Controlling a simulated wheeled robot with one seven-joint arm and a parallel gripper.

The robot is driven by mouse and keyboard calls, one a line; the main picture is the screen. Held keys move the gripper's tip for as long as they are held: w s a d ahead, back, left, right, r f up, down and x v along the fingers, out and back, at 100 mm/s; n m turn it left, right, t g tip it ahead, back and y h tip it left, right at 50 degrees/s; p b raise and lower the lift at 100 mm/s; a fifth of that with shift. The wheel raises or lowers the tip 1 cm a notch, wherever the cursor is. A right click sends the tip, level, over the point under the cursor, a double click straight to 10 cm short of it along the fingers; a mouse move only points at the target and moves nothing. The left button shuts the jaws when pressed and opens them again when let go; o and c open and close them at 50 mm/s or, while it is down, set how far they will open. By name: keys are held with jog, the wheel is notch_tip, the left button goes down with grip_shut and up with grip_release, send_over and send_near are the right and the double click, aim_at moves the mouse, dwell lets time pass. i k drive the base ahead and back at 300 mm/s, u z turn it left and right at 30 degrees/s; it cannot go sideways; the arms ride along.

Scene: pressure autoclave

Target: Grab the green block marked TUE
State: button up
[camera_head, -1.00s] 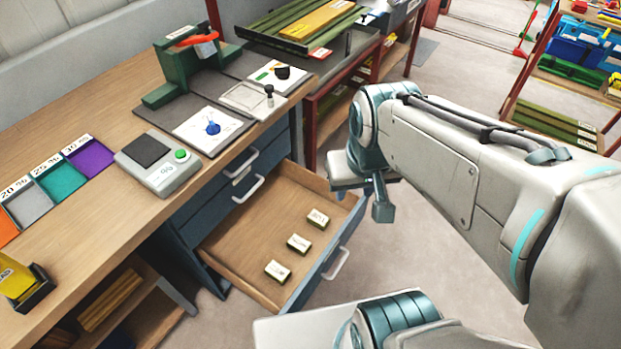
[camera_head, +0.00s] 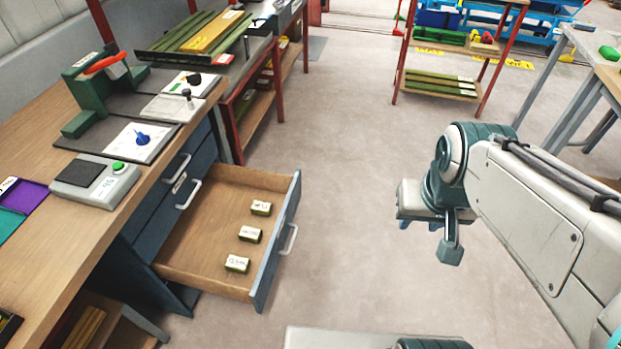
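Three small green blocks with white labels on top lie in a row in the open wooden drawer: a far block (camera_head: 261,208), a middle block (camera_head: 250,234) and a near block (camera_head: 237,264). The lettering is too small to read, so I cannot tell which one is marked TUE. My gripper (camera_head: 449,250) hangs over the floor at the end of my arm, well right of the drawer and apart from the blocks. Its fingers are not clear, and nothing is visibly held.
The open drawer (camera_head: 199,277) juts from the blue cabinet under the workbench (camera_head: 92,229), its front handle (camera_head: 289,239) facing right. A scale (camera_head: 97,182) and a green press (camera_head: 90,100) stand on the bench. Floor between drawer and arm is clear. A red-framed shelf (camera_head: 440,88) stands behind.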

aim_at(261, 208)
jog(key=z, duration=0.25)
jog(key=k, duration=0.4)
jog(key=z, duration=0.45)
jog(key=i, duration=1.5)
jog(key=u, duration=1)
jog(key=i, duration=0.95)
jog(key=u, duration=1.4)
jog(key=i, duration=0.45)
jog(key=u, duration=0.45)
